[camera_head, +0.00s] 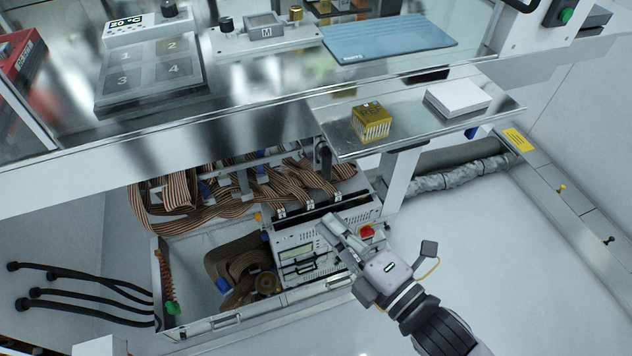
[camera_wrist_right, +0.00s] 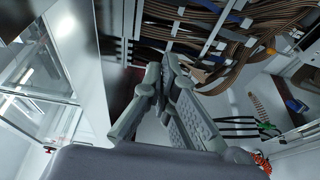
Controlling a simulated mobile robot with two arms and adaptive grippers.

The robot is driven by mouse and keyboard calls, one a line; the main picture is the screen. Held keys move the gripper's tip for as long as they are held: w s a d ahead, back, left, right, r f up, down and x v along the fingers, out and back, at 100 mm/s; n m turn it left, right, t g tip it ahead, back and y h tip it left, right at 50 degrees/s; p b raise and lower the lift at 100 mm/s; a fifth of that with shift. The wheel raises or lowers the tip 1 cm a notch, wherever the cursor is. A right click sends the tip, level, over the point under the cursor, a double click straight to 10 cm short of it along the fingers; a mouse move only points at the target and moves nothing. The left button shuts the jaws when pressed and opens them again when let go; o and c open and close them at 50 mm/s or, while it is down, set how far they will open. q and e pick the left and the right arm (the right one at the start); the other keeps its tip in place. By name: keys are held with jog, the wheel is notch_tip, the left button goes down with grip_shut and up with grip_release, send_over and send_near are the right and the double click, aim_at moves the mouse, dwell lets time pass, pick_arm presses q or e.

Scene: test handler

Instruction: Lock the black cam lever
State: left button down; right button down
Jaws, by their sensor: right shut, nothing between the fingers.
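A black lever (camera_head: 323,158) stands upright under the front edge of the bench, at the right end of the ribbon cables; it looks like the cam lever. My right gripper (camera_head: 328,226) is shut and empty. Its fingertips are below the lever in the head view, in front of the grey electronics unit (camera_head: 290,238), and apart from the lever. In the right wrist view the closed fingers (camera_wrist_right: 164,78) point toward the cable area. I cannot clearly make out the lever in that view. My left gripper is not in view.
Striped brown ribbon cables (camera_head: 285,178) run behind the unit and also show in the wrist view (camera_wrist_right: 240,45). A metal shelf (camera_head: 335,128) carrying a gold block (camera_head: 371,122) and a white box (camera_head: 458,98) overhangs above. A red button (camera_head: 367,232) is close beside my right gripper.

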aim_at(326, 162)
jog(key=shift+s+a+r, duration=0.1)
jog(key=shift+s+r, duration=0.05)
jog(key=shift+r, duration=0.25)
jog(key=w+a+p, duration=0.2)
jog(key=w+p, duration=0.1)
jog(key=w, duration=0.6)
jog(key=shift+w, duration=0.15)
jog(key=shift+a, duration=0.15)
dwell(0.3)
